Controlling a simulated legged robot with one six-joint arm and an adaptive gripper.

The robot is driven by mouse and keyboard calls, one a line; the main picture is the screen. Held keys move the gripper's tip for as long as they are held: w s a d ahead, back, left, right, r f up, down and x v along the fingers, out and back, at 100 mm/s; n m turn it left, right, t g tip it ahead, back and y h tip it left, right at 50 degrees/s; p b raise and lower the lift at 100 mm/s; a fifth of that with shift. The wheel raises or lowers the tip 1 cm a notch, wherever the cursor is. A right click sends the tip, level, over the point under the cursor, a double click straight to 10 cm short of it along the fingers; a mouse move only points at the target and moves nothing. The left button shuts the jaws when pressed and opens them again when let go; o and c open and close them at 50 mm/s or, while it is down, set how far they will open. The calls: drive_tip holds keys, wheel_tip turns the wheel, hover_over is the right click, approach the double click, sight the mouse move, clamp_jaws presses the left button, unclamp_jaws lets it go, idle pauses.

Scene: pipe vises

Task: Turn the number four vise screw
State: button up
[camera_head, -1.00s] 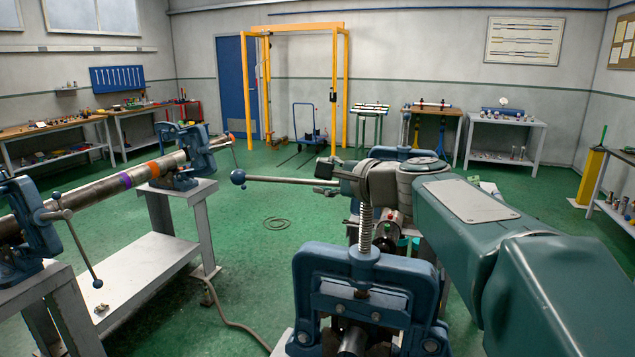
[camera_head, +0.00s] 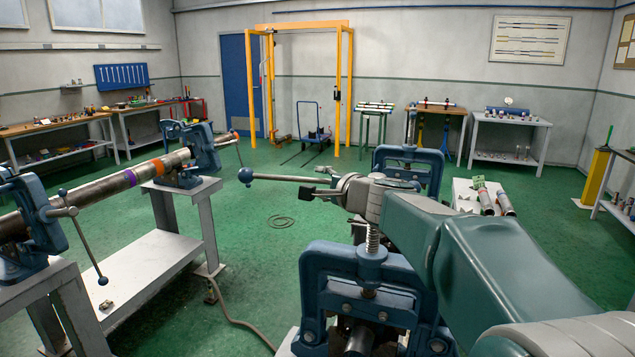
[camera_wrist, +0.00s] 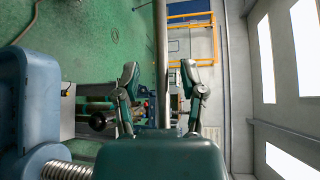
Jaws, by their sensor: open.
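The nearest blue vise (camera_head: 365,268) stands at the lower middle in the head view, with its upright threaded screw (camera_head: 373,238) above the frame. Its steel handle bar (camera_head: 285,178) points left and ends in a blue ball (camera_head: 245,175). I see no number on it. My gripper (camera_head: 318,183) is open at the bar, just left of the screw top. In the wrist view the bar (camera_wrist: 160,45) runs between the two spread fingers of my gripper (camera_wrist: 160,75), with gaps visible on both sides. The vise body (camera_wrist: 38,110) and screw (camera_wrist: 65,171) show at left. My wrist hides the screw top.
Another blue vise (camera_head: 408,160) stands behind, beside a white bench (camera_head: 462,196) with short pipes. At left, two vises (camera_head: 188,150) (camera_head: 35,215) hold a long banded pipe (camera_head: 100,192). A hose (camera_head: 232,318) lies on the green floor. Open floor lies between.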

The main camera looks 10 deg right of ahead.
drive_tip(key=shift+w+a+f, duration=0.1)
drive_tip(key=shift+w+a, duration=0.25)
drive_tip(key=shift+w, duration=0.2)
drive_tip(key=shift+d, duration=0.1)
drive_tip(key=shift+c, duration=0.3)
clamp_jaws()
drive_tip(key=shift+d, duration=0.2)
